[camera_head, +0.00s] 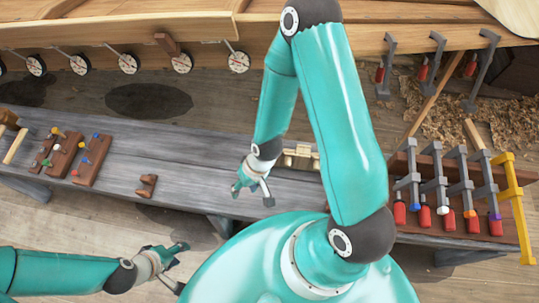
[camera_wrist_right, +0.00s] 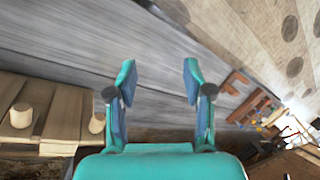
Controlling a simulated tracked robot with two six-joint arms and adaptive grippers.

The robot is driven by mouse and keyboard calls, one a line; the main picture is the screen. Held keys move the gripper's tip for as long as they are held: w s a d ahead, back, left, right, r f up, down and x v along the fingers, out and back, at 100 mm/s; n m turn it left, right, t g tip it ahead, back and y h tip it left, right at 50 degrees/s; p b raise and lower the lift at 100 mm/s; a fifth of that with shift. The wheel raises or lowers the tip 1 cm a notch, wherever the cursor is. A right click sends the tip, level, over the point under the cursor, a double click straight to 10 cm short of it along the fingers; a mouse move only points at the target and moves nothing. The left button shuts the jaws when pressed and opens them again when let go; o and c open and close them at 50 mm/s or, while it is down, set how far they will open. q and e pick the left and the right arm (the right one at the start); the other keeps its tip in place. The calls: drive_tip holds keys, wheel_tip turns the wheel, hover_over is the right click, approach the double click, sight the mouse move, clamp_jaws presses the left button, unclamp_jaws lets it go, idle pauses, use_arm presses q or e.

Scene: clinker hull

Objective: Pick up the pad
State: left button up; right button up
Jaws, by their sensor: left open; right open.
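A small brown stepped block (camera_head: 147,185), which I take to be the pad, lies alone on the grey plank bench (camera_head: 200,165), left of the middle. In the right wrist view the brown block (camera_wrist_right: 235,82) shows beyond the fingers, to the right. My right gripper (camera_head: 252,194) is open and empty over the bench, well to the right of the block. Its two fingers (camera_wrist_right: 159,82) stand apart with bare bench between them. My left gripper (camera_head: 181,266) is open and empty in front of the bench, lower right of the block.
Brown racks with coloured knobs (camera_head: 75,157) lie left on the bench. A pale wooden piece with pegs (camera_head: 302,157) sits close to my right gripper. A rack of red-handled clamps (camera_head: 445,190) stands at the right. The hull (camera_head: 130,38) runs behind. Bench around the block is clear.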

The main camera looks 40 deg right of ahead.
drive_tip(key=w+d+r+m+t+h+b, duration=0.1)
drive_tip(key=w+d+r+m+b, duration=0.1)
drive_tip(key=d+r+m+b, duration=0.35)
drive_tip(key=w+d+r+m+h+b, duration=0.1)
drive_tip(key=w+d+r+m+b, duration=0.1)
drive_tip(key=d+r+b, duration=0.5)
drive_tip(key=shift+n, duration=0.25)
drive_tip(key=b+x, duration=0.1)
drive_tip(key=x, duration=0.5)
drive_tip(key=d+b+x, duration=0.1)
drive_tip(key=x, duration=0.5)
drive_tip(key=b+x, duration=0.2)
drive_tip(key=x, duration=0.4)
drive_tip(key=shift+d+f, duration=0.2)
drive_tip(key=shift+f, duration=0.05)
clamp_jaws()
